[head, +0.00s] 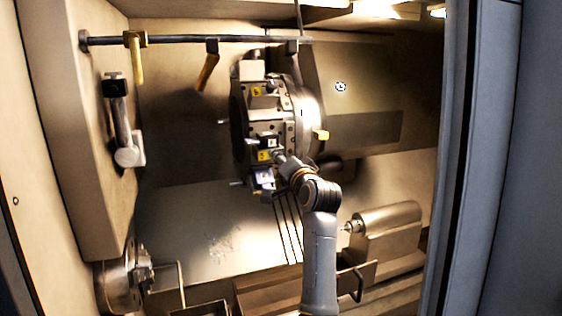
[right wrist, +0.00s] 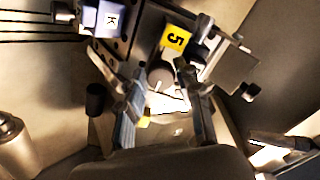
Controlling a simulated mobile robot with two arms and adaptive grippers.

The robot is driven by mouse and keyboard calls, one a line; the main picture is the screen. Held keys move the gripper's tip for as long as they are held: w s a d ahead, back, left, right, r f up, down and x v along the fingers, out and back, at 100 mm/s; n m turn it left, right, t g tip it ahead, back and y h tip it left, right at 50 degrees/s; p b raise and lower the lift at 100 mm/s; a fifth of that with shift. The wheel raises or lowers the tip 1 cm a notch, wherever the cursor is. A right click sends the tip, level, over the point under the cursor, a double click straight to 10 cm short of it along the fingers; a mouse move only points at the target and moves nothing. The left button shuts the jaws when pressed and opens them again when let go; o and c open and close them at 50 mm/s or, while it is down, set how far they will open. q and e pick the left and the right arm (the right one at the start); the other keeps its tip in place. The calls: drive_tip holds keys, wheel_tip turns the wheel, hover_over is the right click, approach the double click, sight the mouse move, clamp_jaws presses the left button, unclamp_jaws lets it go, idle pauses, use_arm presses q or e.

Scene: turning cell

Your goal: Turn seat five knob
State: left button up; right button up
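The turret (head: 268,112) carries several seats with yellow number labels. The yellow label "5" (right wrist: 176,40) marks seat five in the right wrist view. Beside it is a round grey knob (right wrist: 160,78). My right gripper (right wrist: 160,82) has its two fingers apart, one on each side of the knob; whether they touch it I cannot tell. In the head view my right arm comes up from below and the right gripper (head: 277,156) is at the turret's lower front, partly covering seat five. My left gripper is not in view.
A block marked "K" (right wrist: 109,18) sits close by the seat. A tailstock (head: 388,235) stands at lower right, a chuck (head: 118,285) at lower left. A rail (head: 180,39) with hanging handles runs above. A blue-grey door edge (head: 490,160) bounds the right side.

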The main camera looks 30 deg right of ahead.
clamp_jaws()
drive_tip(key=shift+n, duration=0.3)
drive_tip(key=shift+d+n+p, duration=0.1)
drive_tip(key=shift+n+p, duration=1.85)
drive_tip(key=shift+n, duration=6.65)
drive_tip(key=o, duration=0.6)
unclamp_jaws()
